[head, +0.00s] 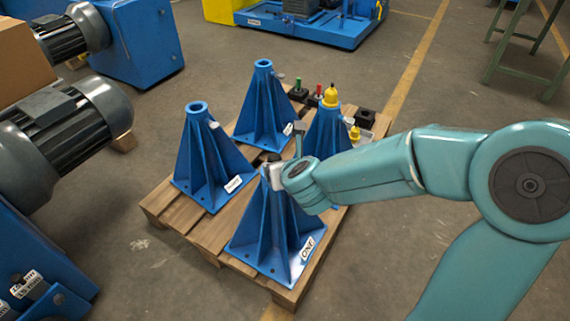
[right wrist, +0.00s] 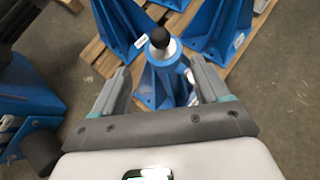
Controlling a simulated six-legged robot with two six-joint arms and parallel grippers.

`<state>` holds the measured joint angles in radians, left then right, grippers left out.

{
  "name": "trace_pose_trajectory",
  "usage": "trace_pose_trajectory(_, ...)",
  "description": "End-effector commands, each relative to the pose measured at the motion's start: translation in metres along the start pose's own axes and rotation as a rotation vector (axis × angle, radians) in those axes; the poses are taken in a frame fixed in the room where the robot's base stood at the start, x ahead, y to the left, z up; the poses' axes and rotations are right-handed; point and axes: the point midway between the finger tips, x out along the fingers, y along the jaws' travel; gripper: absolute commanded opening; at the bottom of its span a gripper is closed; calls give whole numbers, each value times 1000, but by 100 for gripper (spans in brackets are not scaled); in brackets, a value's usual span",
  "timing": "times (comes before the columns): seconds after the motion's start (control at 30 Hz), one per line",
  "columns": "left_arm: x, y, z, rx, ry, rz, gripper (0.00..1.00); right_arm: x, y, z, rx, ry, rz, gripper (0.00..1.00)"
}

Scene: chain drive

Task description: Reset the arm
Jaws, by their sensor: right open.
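My right arm comes in from the right in the head view, and its gripper (head: 284,168) is at the top of the front blue stand (head: 265,235). In the right wrist view the gripper (right wrist: 160,72) is open, with one finger on each side of that stand's top (right wrist: 168,80). A plug with a black round knob (right wrist: 160,38) and a pale collar sits at the stand's top, between and beyond the fingers. I cannot tell whether the fingers touch anything. In the head view the gripper partly hides the stand's top. My left gripper is not in view.
The stand shares a wooden pallet (head: 208,235) with blue stands at left (head: 205,165), back (head: 262,110) and right (head: 322,130); the right one carries a yellow-topped part (head: 330,97). Small knobbed parts stand behind. Grey motors (head: 65,130) are at left. Floor right of the pallet is clear.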

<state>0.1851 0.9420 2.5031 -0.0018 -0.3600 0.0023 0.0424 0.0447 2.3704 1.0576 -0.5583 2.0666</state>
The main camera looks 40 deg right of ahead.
Motion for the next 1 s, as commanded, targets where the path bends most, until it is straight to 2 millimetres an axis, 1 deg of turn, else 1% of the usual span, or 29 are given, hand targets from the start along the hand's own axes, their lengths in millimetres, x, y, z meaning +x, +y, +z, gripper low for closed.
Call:
trace_pose_trajectory(0.37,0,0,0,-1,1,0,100,1,-1,0,2,1,-3,75)
trace_pose_trajectory(0.47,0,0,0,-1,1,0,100,14,1,-19,-16,53,-9,75)
trace_pose_trajectory(0.57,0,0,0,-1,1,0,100,40,8,-71,-79,178,-11,75)
trace_pose_trajectory(0.6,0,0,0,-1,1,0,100,51,14,-100,-136,240,3,75)
trace_pose_trajectory(0.63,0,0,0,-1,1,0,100,59,19,-123,-197,286,24,75)
trace_pose_trajectory(0.67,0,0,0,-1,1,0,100,65,25,-147,-289,329,59,75)
trace_pose_trajectory(0.7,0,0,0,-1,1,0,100,70,33,-180,-443,384,123,75)
trace_pose_trajectory(0.73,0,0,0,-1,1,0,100,72,39,-205,-574,420,184,75)
trace_pose_trajectory(0.77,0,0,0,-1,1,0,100,72,46,-229,-716,448,258,75)
trace_pose_trajectory(0.8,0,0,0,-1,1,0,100,70,55,-261,-920,472,374,75)
trace_pose_trajectory(0.87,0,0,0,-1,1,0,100,61,66,-304,-1219,469,566,75)
trace_pose_trajectory(0.9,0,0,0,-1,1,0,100,53,73,-326,-1403,440,693,75)
trace_pose_trajectory(0.97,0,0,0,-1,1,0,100,40,81,-354,-1655,361,878,75)
trace_pose_trajectory(1.0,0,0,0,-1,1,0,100,32,86,-368,-1805,288,989,75)
